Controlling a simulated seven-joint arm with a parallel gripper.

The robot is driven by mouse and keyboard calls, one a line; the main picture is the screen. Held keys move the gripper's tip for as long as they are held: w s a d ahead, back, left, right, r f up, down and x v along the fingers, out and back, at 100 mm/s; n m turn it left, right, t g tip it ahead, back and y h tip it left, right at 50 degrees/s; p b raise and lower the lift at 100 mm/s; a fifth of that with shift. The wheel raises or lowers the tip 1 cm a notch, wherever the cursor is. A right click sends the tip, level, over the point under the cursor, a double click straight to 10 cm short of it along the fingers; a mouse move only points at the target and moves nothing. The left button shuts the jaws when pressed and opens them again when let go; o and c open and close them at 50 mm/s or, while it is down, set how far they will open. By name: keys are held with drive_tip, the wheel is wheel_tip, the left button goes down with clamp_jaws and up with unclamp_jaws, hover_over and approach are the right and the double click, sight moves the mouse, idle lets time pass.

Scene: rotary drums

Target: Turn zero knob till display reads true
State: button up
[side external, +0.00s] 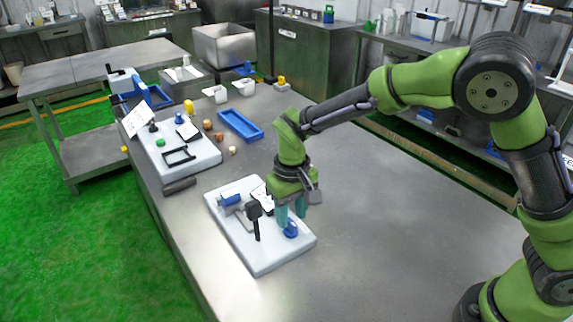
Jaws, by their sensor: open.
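A white base plate (262,262) lies on the near part of the metal table. A small blue knob (291,230) sits near its right edge; I cannot read any label on it, so I cannot tell if it is the zero knob. My gripper (291,214) points down with teal fingers, open, right above and around the back of the blue knob; contact cannot be told. A white panel with dark marks (261,197) stands behind, partly hidden by my gripper; its reading is too small to make out.
A black post with a dark head (254,215) and a blue-and-grey part (231,198) stand on the same plate, left of my gripper. A second white plate (183,165) with parts and a blue tray (240,126) lie farther back. The table's right side is clear.

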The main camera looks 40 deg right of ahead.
drive_tip(key=shift+f, duration=1.15)
clamp_jaws()
